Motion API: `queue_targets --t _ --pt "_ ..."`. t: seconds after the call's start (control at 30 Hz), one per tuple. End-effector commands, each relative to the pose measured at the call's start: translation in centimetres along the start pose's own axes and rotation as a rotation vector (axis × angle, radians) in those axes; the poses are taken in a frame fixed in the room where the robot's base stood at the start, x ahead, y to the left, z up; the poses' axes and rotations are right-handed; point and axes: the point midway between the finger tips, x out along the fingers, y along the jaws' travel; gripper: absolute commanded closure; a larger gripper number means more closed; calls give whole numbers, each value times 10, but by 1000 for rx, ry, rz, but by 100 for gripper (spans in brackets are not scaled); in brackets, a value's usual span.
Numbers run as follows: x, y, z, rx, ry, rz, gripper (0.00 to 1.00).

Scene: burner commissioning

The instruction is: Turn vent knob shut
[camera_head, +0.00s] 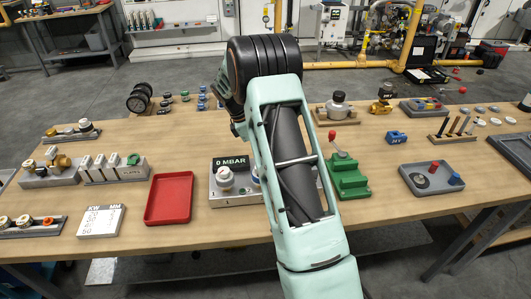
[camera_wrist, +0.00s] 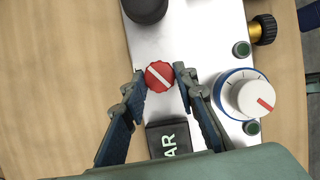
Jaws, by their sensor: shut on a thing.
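A round red knob with a white stripe (camera_wrist: 160,76) sits on a light metal panel (camera_wrist: 205,30) in the wrist view. The stripe runs diagonally, from upper left to lower right. My gripper (camera_wrist: 160,80) has one finger on each side of the knob and is shut on it. In the head view my arm hides the gripper and the red knob. The gauge unit (camera_head: 222,200) with its "0 MBAR" display (camera_head: 231,162) shows beside my arm. Part of that display (camera_wrist: 168,138) also shows in the wrist view, between the fingers.
A white dial with a blue ring and red mark (camera_wrist: 247,96) lies close right of my gripper. Green buttons (camera_wrist: 241,49) and a black knob (camera_wrist: 145,8) are nearby. A red tray (camera_head: 169,198) is left of the unit; a green valve block (camera_head: 346,180) is right.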

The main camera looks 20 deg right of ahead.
Motion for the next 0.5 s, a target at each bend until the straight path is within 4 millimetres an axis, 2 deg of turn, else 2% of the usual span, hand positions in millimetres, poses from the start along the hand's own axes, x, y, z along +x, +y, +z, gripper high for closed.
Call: queue_targets --t 0.5 --pt "0 5 1 418 1 -173 98"
